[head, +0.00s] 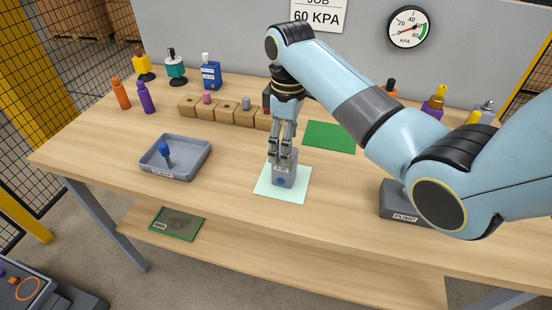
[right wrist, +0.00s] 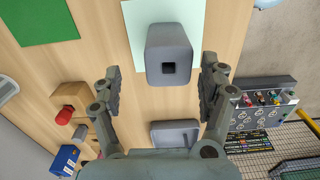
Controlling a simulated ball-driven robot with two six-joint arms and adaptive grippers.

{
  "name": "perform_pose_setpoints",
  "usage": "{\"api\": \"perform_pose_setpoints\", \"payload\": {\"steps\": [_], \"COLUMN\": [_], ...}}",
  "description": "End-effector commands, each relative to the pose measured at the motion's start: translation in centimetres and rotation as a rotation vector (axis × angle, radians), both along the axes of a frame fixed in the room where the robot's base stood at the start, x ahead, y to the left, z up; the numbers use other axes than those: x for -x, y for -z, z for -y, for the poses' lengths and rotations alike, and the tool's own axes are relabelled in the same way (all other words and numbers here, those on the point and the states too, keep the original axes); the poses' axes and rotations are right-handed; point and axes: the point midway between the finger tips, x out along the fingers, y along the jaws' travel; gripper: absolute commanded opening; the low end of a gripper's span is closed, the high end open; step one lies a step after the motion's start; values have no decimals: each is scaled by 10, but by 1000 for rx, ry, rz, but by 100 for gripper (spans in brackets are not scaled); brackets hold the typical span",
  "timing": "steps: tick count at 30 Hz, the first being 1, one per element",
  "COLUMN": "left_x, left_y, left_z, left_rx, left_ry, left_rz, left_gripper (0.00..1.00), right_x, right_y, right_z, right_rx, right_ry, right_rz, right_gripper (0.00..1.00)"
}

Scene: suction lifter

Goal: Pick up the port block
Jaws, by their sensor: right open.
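The port block, a grey block (head: 284,176) with a label and a blue round spot on its front, stands upright on a pale green mat (head: 263,189). In the right wrist view the block (right wrist: 168,45) shows from above with a dark square hole in its top. My right gripper (head: 283,157) points down right over the block. In the right wrist view its open fingers (right wrist: 163,82) are spread to either side of the block, with gaps on both sides. I cannot tell how far down they reach beside it. My left gripper is not in view.
A grey tray (head: 197,164) with a blue-topped piece (head: 165,150) stands to the left. A row of wooden blocks (head: 228,112), bottles and a green mat (head: 330,136) lie behind. The pump (head: 397,204) is at the right, partly behind my arm. The front table strip is clear.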

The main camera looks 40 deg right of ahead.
Motion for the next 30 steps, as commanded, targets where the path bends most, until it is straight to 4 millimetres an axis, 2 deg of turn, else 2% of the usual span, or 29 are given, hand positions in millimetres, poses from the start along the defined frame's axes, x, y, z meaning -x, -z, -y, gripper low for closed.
{"api": "perform_pose_setpoints", "payload": {"steps": [3, 6, 9, 11, 15, 18, 20, 25, 30], "left_x": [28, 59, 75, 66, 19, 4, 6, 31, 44], "left_y": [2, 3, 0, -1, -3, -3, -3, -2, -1], "left_z": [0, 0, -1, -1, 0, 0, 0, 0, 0], "left_rx": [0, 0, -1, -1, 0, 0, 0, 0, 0], "left_ry": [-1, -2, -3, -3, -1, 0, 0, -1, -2], "left_rz": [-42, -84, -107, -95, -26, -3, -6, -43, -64], "left_gripper": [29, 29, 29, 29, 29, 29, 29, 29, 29], "right_x": [-4, -8, -9, -9, -9, -9, -8, -8, -8], "right_y": [19, 28, 38, 48, 71, 79, 80, 80, 80], "right_z": [-1, -1, -3, -5, -6, -6, -6, -6, -6], "right_rx": [-1, 0, -1, -1, -1, 0, 0, 0, 1], "right_ry": [0, 0, 0, 1, 2, 1, 1, 1, 1], "right_rz": [-6, -8, -11, -12, -11, -9, -9, -8, -7], "right_gripper": [77, 77, 77, 77, 77, 77, 77, 77, 56]}}
